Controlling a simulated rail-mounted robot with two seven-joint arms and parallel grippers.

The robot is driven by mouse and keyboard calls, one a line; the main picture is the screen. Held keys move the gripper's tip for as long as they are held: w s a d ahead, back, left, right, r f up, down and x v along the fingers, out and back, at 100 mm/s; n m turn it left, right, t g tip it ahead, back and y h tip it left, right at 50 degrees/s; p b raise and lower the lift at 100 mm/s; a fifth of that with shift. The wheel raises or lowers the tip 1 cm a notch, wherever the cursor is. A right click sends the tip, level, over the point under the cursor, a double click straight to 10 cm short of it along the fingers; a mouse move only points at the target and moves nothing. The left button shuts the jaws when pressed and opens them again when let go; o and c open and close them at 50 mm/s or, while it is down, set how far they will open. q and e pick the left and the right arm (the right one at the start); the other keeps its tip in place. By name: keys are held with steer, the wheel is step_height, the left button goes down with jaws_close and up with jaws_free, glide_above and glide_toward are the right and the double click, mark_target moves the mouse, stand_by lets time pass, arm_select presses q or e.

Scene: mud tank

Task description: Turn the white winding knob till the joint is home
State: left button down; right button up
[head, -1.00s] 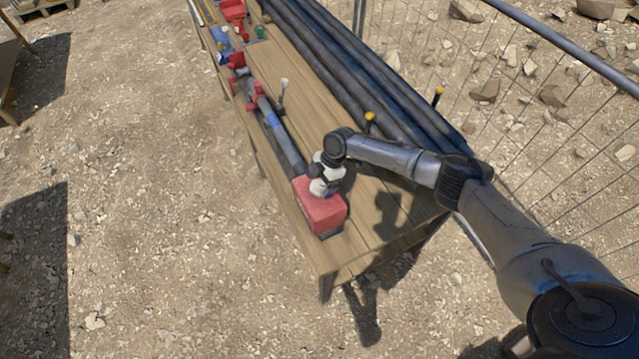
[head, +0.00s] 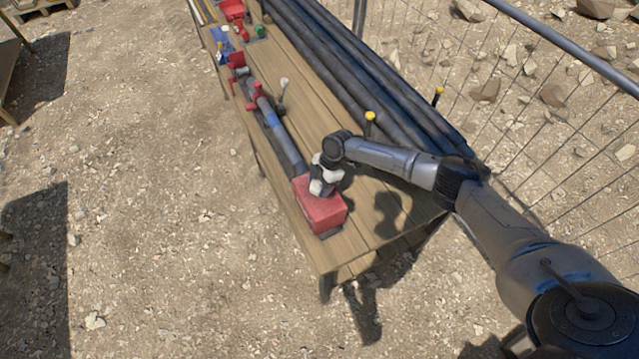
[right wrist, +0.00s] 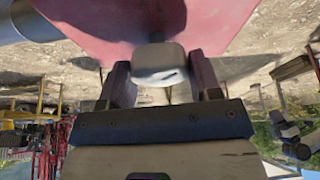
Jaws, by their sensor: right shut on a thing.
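The white knob (right wrist: 159,63) sits between the two dark fingers of my right gripper (right wrist: 161,72) in the right wrist view, under the red box (right wrist: 145,18) on a short dark stem. The fingers are shut on it from both sides. In the head view the red box (head: 321,210) stands at the near end of the wooden bench, with my right wrist and gripper (head: 319,186) over it. The knob cannot be told apart there. A dark pipe (head: 290,153) with a blue band runs from the box along the bench to red clamps (head: 255,91). My left gripper is not in view.
Long dark pipes (head: 350,75) lie along the back of the bench (head: 297,85). A lever with a pale tip (head: 284,82) and yellow-topped posts (head: 370,116) stand up nearby. Red, blue and green items lie at the far end. A wire fence (head: 520,75) runs behind.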

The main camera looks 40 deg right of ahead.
steer(key=shift+s+r+m+t+p, duration=0.1)
steer(key=shift+r+m+t+p, duration=0.15)
steer(key=shift+m+p, duration=0.75)
steer(key=m+t+h+p, duration=0.1)
steer(key=m+p, duration=0.2)
steer(key=shift+a+m+t, duration=0.1)
steer(key=shift+m+t, duration=0.15)
steer(key=shift+m, duration=0.05)
steer(key=m+h+p, duration=0.1)
steer(key=m+p, duration=0.2)
steer(key=m+t+h+p, duration=0.1)
steer(key=m+p, duration=0.2)
steer(key=m, duration=0.1)
steer(key=shift+a+t+p, duration=0.15)
steer(key=shift+t+p, duration=0.15)
steer(key=shift+p, duration=0.1)
steer(key=m+h+p, duration=0.2)
steer(key=m+p, duration=0.1)
steer(key=m, duration=0.1)
steer(key=shift+m, duration=0.4)
steer(key=m+h+p, duration=0.1)
steer(key=m, duration=0.1)
steer(key=shift+f+m, duration=0.15)
steer(key=shift+m, duration=0.25)
steer(key=shift+m+h+p, duration=0.3)
steer(key=shift+m+p, duration=0.1)
steer(key=shift+m, duration=0.2)
steer(key=shift+f+m, duration=0.1)
steer(key=shift+m, duration=0.2)
